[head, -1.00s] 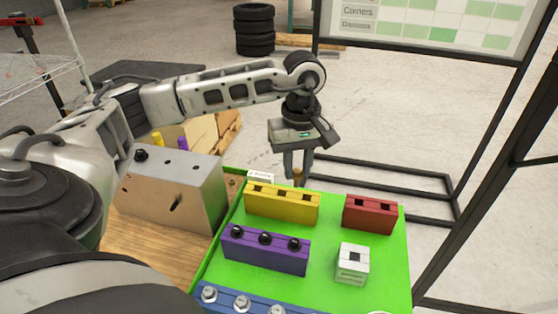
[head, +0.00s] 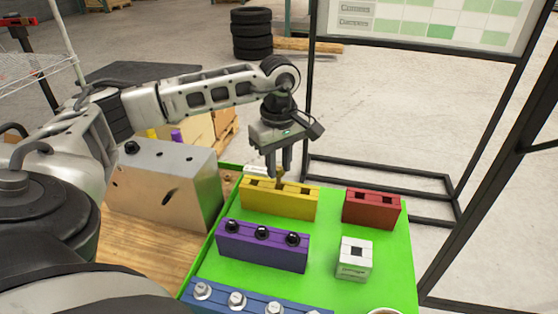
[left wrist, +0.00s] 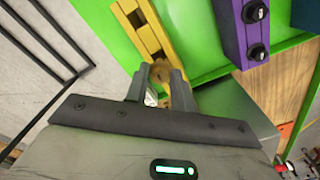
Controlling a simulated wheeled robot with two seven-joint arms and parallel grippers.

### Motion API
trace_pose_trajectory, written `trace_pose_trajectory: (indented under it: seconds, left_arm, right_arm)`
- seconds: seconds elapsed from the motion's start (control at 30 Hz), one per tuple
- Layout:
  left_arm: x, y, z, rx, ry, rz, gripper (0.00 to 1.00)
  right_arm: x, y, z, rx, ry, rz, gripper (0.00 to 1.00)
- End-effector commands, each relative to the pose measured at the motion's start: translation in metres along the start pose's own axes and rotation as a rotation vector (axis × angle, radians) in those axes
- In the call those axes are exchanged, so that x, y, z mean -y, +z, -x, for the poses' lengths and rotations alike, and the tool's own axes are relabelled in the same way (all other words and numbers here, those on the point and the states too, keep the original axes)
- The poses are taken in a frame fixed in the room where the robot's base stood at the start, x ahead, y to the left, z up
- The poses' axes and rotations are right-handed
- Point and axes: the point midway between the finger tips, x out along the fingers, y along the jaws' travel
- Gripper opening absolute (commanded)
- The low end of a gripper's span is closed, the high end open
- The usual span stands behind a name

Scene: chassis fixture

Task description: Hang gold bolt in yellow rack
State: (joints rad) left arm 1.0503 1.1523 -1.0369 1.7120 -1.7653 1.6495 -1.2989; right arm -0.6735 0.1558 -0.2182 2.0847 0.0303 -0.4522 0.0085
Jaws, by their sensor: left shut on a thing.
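The yellow rack (head: 278,204) stands on the green tray (head: 330,212), with dark slots along its top. It also shows in the left wrist view (left wrist: 146,32). My left gripper (head: 279,172) points down above the rack and is shut on the gold bolt (head: 280,182). The bolt is at the rack's top, around its middle slot; I cannot tell whether it sits in the slot. In the left wrist view the bolt (left wrist: 160,72) shows between the fingertips, partly hidden by them. My right gripper is out of view.
A purple rack (head: 262,248) with black knobs and a blue rack (head: 258,303) with silver bolts are nearer. A red rack (head: 371,210) and a white block (head: 354,260) are to the right. A metal box (head: 165,185) stands left of the tray.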

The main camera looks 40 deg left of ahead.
Motion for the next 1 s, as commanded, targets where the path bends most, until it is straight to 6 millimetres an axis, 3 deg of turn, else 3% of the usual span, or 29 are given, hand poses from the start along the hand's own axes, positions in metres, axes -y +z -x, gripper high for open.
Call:
trace_pose_trajectory:
  seconds: [1.0]
  left_arm:
    - [-0.0005, 0.0013, -0.0055, 0.0, 0.0, -0.001, 0.0]
  right_arm:
    - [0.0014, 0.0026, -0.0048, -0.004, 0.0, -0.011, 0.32]
